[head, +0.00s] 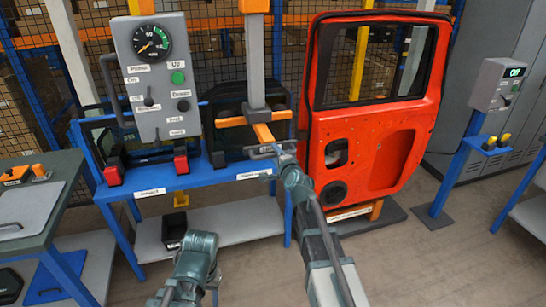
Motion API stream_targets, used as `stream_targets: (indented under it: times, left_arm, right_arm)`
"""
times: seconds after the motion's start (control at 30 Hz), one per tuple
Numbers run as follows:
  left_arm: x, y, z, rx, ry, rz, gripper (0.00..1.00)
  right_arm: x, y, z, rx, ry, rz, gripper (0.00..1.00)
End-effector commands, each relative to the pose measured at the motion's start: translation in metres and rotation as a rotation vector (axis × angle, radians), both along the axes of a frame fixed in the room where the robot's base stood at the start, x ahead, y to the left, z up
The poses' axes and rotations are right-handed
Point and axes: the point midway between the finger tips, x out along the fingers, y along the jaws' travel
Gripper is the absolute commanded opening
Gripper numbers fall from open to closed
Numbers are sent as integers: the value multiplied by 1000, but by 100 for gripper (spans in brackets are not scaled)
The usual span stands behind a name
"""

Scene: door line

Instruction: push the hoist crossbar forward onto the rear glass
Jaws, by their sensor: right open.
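The hoist crossbar (232,122) is an orange horizontal bar at the foot of a grey vertical post (255,60). An orange arm (265,135) sticks out toward me from it. The dark rear glass (226,98) stands upright behind the crossbar in the blue rack; the post and bar hide part of it. Whether bar and glass touch, I cannot tell. My right gripper (262,152) is open and empty, just below the orange arm's near end; contact is unclear. My left arm shows at the bottom, but its gripper is not in view.
A red door (375,130) stands close on the right. A workbench (55,200) is at left, a control post (495,85) at right.

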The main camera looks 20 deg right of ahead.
Motion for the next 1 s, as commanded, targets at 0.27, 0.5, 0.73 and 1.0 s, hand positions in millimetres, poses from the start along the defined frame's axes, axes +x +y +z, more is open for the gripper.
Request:
stream_targets:
  times: [0.27, 0.5, 0.73, 1.0]
  left_arm:
    - [0, 0, -1, 0, 0, 0, 50]
    - [0, 0, -1, 0, 0, 0, 50]
    - [0, 0, -1, 0, 0, 0, 50]
    - [0, 0, -1, 0, 0, 0, 50]
  right_arm:
    - [4, 0, -1, 0, 0, 0, 54]
    - [3, 0, -1, 0, 0, 0, 18]
    - [3, 0, -1, 0, 0, 0, 0]
    - [3, 0, -1, 0, 0, 0, 0]
